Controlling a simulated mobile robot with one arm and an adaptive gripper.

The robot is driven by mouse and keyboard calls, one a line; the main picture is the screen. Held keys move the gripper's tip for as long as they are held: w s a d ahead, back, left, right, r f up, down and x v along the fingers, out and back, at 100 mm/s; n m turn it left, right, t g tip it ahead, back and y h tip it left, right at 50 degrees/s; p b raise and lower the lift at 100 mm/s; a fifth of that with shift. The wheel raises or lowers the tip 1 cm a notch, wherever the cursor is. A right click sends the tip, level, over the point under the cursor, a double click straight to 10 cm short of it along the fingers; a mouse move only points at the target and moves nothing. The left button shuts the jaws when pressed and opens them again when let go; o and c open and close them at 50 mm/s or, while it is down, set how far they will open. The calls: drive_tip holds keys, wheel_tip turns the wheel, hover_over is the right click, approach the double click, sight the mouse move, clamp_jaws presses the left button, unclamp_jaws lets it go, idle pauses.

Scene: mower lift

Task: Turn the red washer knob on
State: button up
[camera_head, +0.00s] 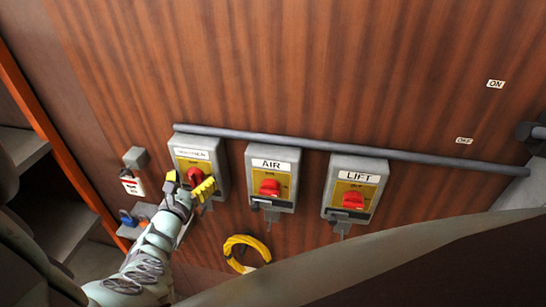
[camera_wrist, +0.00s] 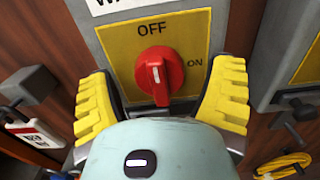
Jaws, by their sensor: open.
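The red washer knob (camera_wrist: 160,75) sits on a yellow plate (camera_wrist: 190,32) in the wrist view. Its grip stands about upright and its white mark points up towards OFF; ON is to the right. A cut-off label starting "WA" is above. In the head view the knob (camera_head: 195,174) is on the leftmost grey box (camera_head: 205,146). My gripper (camera_head: 188,186) is in front of this box. In the wrist view its yellow fingers (camera_wrist: 165,85) are open, one on each side of the knob, with visible gaps; nothing is held.
To the right are the AIR box (camera_head: 272,163) and the LIFT box (camera_head: 357,176), each with a red knob. A grey pipe (camera_head: 310,144) runs behind the boxes. A yellow coil (camera_head: 245,254) hangs below. A small grey box (camera_head: 135,157) is at left.

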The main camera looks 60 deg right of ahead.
idle(0.3)
drive_tip(key=c, duration=1.3)
drive_tip(key=shift+o, duration=0.2)
drive_tip(key=shift+f+m+b, duration=0.15)
drive_tip(key=shift+m+b, duration=0.15)
drive_tip(key=shift+b, duration=0.1)
drive_tip(key=m+b, duration=0.2)
drive_tip(key=shift+f+m+b, duration=0.2)
drive_tip(key=shift+m+b, duration=0.2)
drive_tip(key=m+b, duration=0.5)
drive_tip(key=b, duration=0.1)
drive_tip(key=shift+f+b, duration=0.1)
drive_tip(key=shift+b, duration=0.2)
drive_tip(key=m+b, duration=0.9)
drive_tip(key=shift+r, duration=0.25)
drive_tip(key=shift+r+m+b, duration=0.1)
drive_tip(key=shift+m+b, duration=0.2)
drive_tip(key=shift+m, duration=0.1)
